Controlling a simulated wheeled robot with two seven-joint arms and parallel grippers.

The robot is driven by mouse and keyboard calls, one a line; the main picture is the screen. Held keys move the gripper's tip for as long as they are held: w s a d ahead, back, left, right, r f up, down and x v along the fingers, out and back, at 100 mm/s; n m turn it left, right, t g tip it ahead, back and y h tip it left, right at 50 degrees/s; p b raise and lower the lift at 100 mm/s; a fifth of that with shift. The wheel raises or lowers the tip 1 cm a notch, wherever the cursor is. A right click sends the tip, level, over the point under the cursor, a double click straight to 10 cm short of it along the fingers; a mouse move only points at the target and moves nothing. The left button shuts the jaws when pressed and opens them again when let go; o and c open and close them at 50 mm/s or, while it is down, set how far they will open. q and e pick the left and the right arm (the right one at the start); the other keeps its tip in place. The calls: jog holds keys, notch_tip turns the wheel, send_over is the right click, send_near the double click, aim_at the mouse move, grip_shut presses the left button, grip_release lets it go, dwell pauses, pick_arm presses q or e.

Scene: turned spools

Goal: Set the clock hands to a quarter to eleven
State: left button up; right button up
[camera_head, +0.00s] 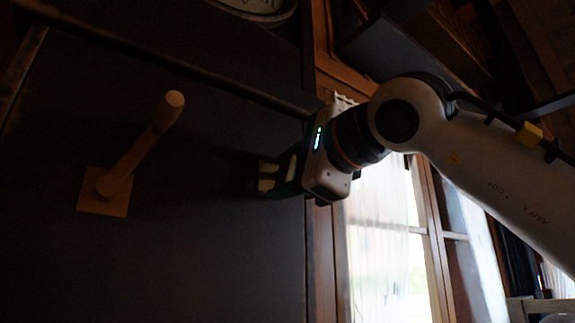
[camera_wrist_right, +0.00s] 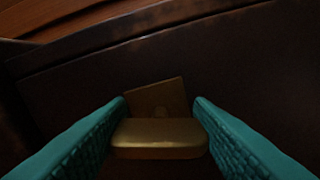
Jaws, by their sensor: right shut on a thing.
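A round pale dial (camera_head: 258,6), probably the clock face, is cut off by the top edge of the head view; I cannot make out its hands. A wooden crank-like handle (camera_head: 143,144) on a square plate (camera_head: 103,193) stands out from the dark panel at the left. My right gripper (camera_head: 272,178) is at the panel's right side. In the right wrist view its teal fingers (camera_wrist_right: 160,125) are shut on a brass-coloured block (camera_wrist_right: 160,139), with a square brass plate (camera_wrist_right: 158,98) behind it on the dark surface. My left gripper is not in view.
The dark panel (camera_head: 215,240) fills the left half, with bare surface between the handle and my right gripper. A ledge (camera_head: 230,85) runs above. A bright curtained window (camera_head: 385,240) is at the right, behind my right arm.

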jog(key=shift+n+p, duration=0.55)
jog(key=shift+n, duration=1.15)
jog(key=o, duration=1)
jog(key=shift+c, duration=0.2)
jog(key=shift+s, duration=0.15)
